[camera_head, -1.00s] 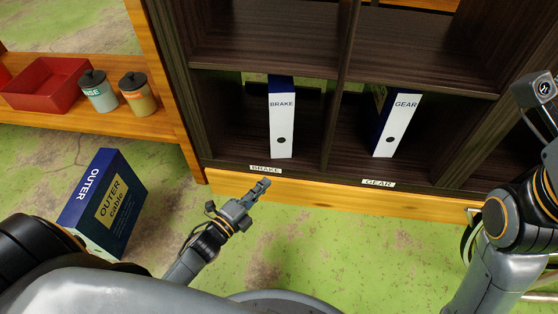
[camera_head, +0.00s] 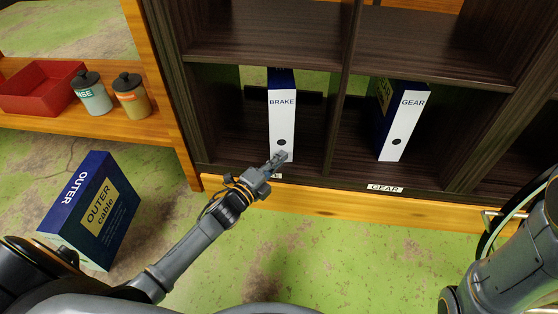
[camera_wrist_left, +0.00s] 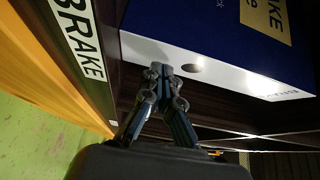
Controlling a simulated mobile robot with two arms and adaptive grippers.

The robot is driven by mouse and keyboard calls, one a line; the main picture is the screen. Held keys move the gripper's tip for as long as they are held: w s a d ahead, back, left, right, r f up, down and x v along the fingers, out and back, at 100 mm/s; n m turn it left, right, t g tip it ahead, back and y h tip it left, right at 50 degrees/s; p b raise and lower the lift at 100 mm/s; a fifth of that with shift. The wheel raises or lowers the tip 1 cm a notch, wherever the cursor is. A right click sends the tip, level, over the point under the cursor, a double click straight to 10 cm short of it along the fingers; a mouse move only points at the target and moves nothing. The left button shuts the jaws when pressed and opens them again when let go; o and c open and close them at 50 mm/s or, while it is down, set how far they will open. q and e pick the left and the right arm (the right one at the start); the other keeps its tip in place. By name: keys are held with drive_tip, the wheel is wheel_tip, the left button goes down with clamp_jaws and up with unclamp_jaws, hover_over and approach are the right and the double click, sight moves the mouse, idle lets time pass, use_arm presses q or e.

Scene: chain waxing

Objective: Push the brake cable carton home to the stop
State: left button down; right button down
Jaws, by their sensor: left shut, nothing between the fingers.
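The brake cable carton (camera_head: 282,121), dark blue with a white front marked BRAKE, stands upright in the left compartment of the dark shelf. Its white face also shows in the left wrist view (camera_wrist_left: 225,74), with a dark round hole. My left gripper (camera_head: 279,158) is shut and empty, its fingertips at the lower part of the white face. In the left wrist view the fingertips (camera_wrist_left: 161,70) overlap the edge of that face; I cannot tell if they touch it. My right arm shows at the right edge, its gripper out of view.
The gear carton (camera_head: 403,122) stands in the compartment to the right, past a dark divider (camera_head: 334,120). The outer cable carton (camera_head: 92,210) is at the lower left. A red bin (camera_head: 42,88) and two lidded jars sit on the wooden shelf at left.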

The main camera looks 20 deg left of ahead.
sight(275, 143)
use_arm(q)
drive_tip(key=w+a, duration=0.2)
drive_tip(key=w, duration=0.1)
drive_tip(key=w+a, duration=0.1)
drive_tip(key=w, duration=0.1)
drive_tip(key=shift+w+a+r, duration=0.1)
drive_tip(key=shift+w+a, duration=0.05)
drive_tip(key=shift+w, duration=0.05)
